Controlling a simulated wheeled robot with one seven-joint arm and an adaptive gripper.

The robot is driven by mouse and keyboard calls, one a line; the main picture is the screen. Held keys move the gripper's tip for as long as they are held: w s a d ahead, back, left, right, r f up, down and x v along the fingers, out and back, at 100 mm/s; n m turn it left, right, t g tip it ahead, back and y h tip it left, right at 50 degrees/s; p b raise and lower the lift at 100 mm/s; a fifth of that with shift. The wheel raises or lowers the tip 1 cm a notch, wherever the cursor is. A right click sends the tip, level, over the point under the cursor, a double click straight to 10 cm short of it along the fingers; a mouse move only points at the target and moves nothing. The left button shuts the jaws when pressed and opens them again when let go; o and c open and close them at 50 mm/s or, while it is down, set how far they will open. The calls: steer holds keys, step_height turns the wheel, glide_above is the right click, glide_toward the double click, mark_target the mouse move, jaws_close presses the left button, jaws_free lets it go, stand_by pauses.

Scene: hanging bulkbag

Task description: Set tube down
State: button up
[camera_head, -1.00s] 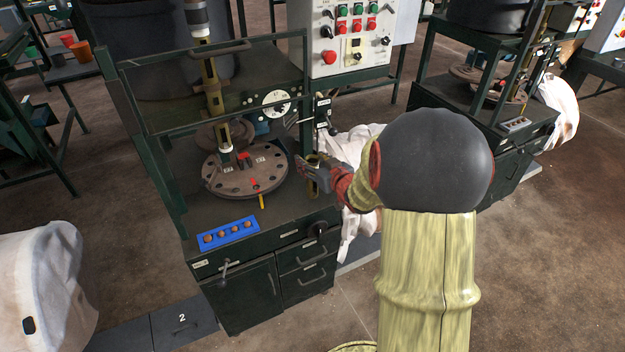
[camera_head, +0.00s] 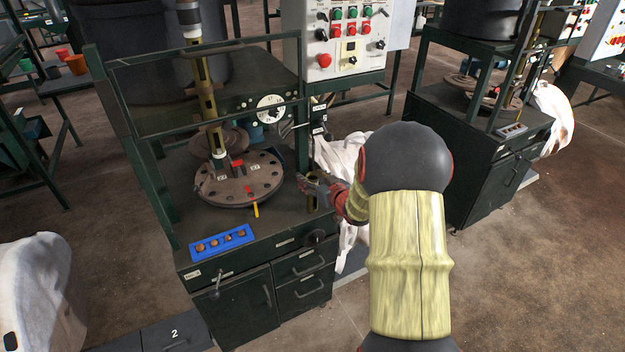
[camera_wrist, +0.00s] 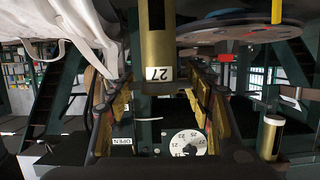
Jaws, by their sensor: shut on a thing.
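A brass tube with a white label reading 27 (camera_wrist: 157,45) shows between the fingers of my gripper (camera_wrist: 158,85) in the wrist view, where the picture looks upside down. My gripper is shut on this tube. In the head view my gripper (camera_head: 312,188) is over the right side of the green bench top, right of the round bolted plate (camera_head: 238,181). The brass tube (camera_head: 311,200) looks upright there. I cannot tell whether its base touches the bench top. My arm hides part of the area behind.
A blue tray with several round brown pieces (camera_head: 221,243) lies at the bench's front left. A yellow-handled piece (camera_head: 256,209) is at the plate's front edge. A white dial (camera_head: 270,108) and a control box (camera_head: 345,45) are behind. The wrist view shows another brass cylinder (camera_wrist: 271,138) at right.

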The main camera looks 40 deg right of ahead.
steer(key=shift+f, duration=0.1)
steer(key=o, duration=1.7)
steer(key=shift+o, duration=0.2)
